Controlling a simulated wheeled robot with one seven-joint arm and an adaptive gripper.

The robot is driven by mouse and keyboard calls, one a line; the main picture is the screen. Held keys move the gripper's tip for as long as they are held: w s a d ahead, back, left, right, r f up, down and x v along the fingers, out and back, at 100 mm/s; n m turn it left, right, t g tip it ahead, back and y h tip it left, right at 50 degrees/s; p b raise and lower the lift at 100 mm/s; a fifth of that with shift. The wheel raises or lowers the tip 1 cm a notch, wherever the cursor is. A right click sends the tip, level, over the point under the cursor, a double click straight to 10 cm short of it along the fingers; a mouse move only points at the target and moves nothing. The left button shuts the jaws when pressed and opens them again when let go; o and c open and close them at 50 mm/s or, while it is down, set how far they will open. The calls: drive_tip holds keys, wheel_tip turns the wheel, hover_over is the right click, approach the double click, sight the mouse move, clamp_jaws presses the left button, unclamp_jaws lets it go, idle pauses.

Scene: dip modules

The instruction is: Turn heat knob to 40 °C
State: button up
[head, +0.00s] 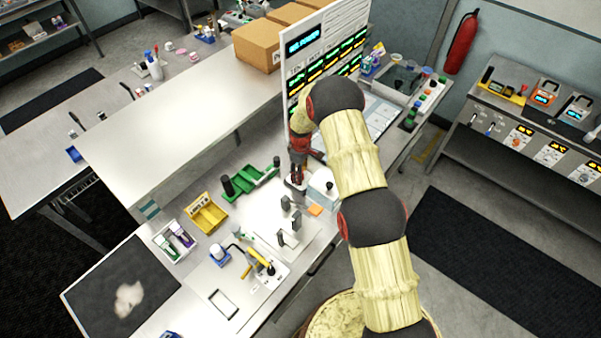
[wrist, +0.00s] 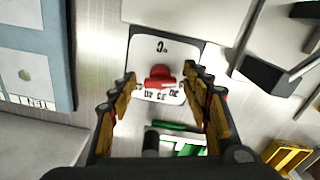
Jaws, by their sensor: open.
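The heat knob (wrist: 160,77) is red and sits on a white dial plate (wrist: 163,48) marked °C. The plate's numbers appear upside down along its lower edge, and I cannot tell which one the knob points at. My gripper (wrist: 160,73) is open, with one finger on each side of the knob. Gaps show between the fingers and the knob; depth is hard to judge. In the head view my gripper (head: 297,174) hangs over the bench just right of the green rack, and the knob cannot be made out there.
A green rack (head: 250,181) with dark bottles and a yellow rack (head: 206,214) stand left of my gripper. A pale box (head: 322,187) stands close on its right. A tall display panel (head: 322,50) rises behind my arm. Dark upright parts (head: 287,238) stand in front.

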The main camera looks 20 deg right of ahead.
drive_tip(key=shift+c, duration=0.6)
drive_tip(key=c, duration=1)
drive_tip(key=shift+b, duration=0.35)
drive_tip(key=shift+c, duration=0.2)
drive_tip(key=m+b, duration=0.3)
drive_tip(key=m, duration=0.1)
drive_tip(key=shift+f+b, duration=0.15)
drive_tip(key=shift+b, duration=0.25)
drive_tip(key=m+b, duration=0.4)
drive_tip(key=m, duration=0.2)
drive_tip(key=m+b, duration=0.3)
drive_tip(key=m, duration=0.3)
drive_tip(key=shift+m, duration=0.4)
drive_tip(key=m+b, duration=0.1)
drive_tip(key=m, duration=0.3)
drive_tip(key=shift+w+r+m+b, duration=0.15)
drive_tip(key=shift+m+b, duration=0.15)
drive_tip(key=shift+m, duration=0.45)
drive_tip(key=shift+s+r+m+b, duration=0.1)
drive_tip(key=shift+m+b, duration=0.15)
drive_tip(key=shift+m, duration=0.5)
